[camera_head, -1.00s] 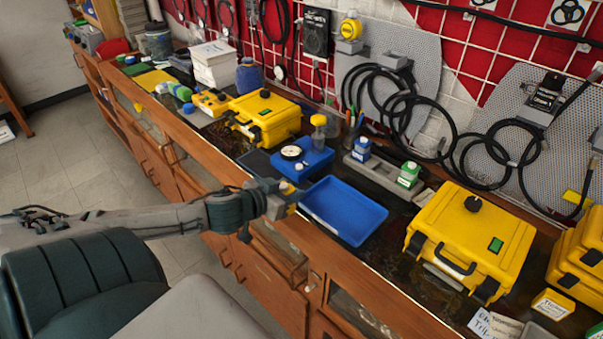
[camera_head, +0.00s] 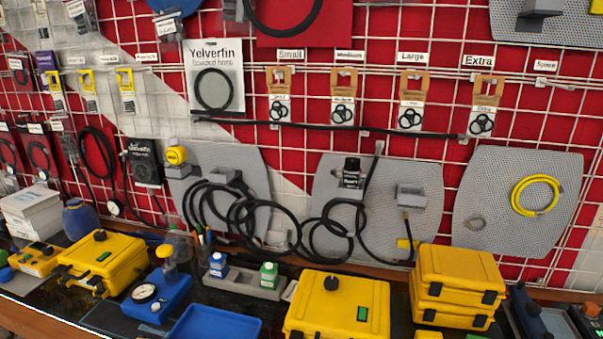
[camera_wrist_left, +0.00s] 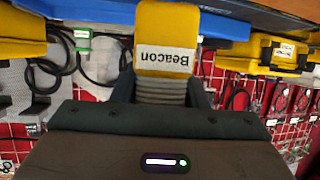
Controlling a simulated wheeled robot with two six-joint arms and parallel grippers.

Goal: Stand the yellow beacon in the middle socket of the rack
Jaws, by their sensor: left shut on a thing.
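The yellow beacon (camera_wrist_left: 165,42), with a white "Beacon" label, is between the fingers of my left gripper (camera_wrist_left: 160,92) in the left wrist view. The gripper is shut on its ribbed grey lower part, and the label reads upside down there. The grey rack (camera_head: 241,283) stands on the bench in the head view. It holds a blue-capped bottle (camera_head: 218,264) at its left and a green-capped bottle (camera_head: 268,274) at its right, with a gap between them. Socket openings are too small to make out. Neither gripper shows in the head view now.
A blue tray (camera_head: 212,325) lies in front of the rack. A blue block with a dial (camera_head: 158,297) stands to the left. Yellow cases (camera_head: 335,305) stand to the right, and another yellow case (camera_head: 103,262) at the left. Black hoses (camera_head: 265,228) hang behind the rack.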

